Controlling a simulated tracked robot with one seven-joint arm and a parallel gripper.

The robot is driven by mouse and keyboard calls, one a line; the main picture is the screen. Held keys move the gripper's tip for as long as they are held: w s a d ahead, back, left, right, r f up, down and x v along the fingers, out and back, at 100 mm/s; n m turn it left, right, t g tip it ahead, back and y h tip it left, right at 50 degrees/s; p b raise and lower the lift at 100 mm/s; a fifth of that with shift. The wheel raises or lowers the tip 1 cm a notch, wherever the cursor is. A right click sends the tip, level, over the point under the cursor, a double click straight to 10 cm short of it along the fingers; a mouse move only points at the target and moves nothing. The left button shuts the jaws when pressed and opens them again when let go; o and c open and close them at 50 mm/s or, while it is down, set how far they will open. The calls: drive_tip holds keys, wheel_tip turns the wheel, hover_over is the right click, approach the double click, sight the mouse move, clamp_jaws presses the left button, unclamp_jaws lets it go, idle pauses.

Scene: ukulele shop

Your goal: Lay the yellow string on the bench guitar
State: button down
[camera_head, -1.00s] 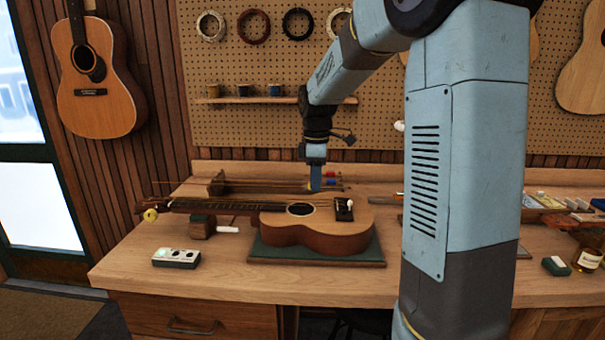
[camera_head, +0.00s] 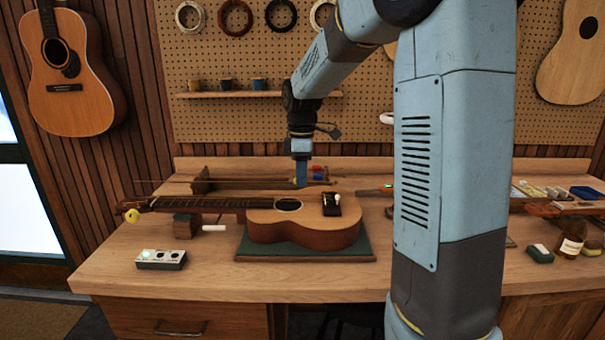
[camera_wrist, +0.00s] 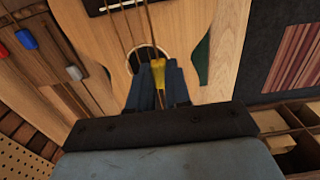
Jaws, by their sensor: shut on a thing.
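The bench guitar (camera_head: 305,230) lies face up on a green mat (camera_head: 250,250), its neck pointing left. Its soundhole (camera_wrist: 147,53) and dark bridge (camera_wrist: 105,4) show in the wrist view. My gripper (camera_head: 301,186) is shut at the far side of the guitar's body in the head view. In the wrist view my gripper (camera_wrist: 160,85) is shut on a yellow tag (camera_wrist: 158,73), apparently the yellow string's end. Thin strands run up from there in that view. The rest of the yellow string cannot be told apart, nor whether it touches the guitar.
Behind the guitar is a wooden rack (camera_head: 202,182) with strings; red (camera_wrist: 53,4) and blue (camera_wrist: 25,38) tags lie nearby. A small box with a green light (camera_head: 160,259) stands front left. A bottle (camera_head: 571,238) is at right. The front bench edge is clear.

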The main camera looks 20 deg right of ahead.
sight(302, 210)
drive_tip(key=shift+f, duration=3.2)
drive_tip(key=shift+r, duration=0.1)
drive_tip(key=c, duration=0.7)
unclamp_jaws()
drive_tip(key=shift+r, duration=3.5)
